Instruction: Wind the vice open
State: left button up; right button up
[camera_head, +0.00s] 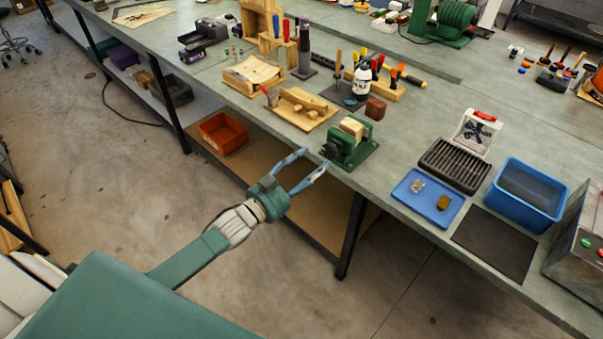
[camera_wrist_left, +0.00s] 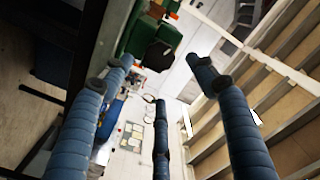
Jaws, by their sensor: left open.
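The green vice (camera_head: 364,154) stands at the front edge of the bench, with a pale wooden block (camera_head: 353,127) at its jaws. Its dark screw end and handle (camera_head: 329,150) face out over the edge, toward my left gripper. My left gripper (camera_head: 315,160) is open and empty, with its blue fingers spread just in front of the handle. No contact with it is clear. In the left wrist view the green vice (camera_wrist_left: 146,35) and its dark handle end (camera_wrist_left: 158,53) show ahead, between the spread fingertips (camera_wrist_left: 160,72). My right gripper is not in view.
The grey bench (camera_head: 385,185) holds a wooden tray (camera_head: 300,110) left of the vice. A brown block (camera_head: 375,109) and a white bottle (camera_head: 362,83) stand behind it. A blue tray (camera_head: 428,208) lies to the right. An orange bin (camera_head: 222,133) is on the lower shelf.

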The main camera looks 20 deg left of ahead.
pick_arm(q)
jog(key=shift+v, duration=2.25)
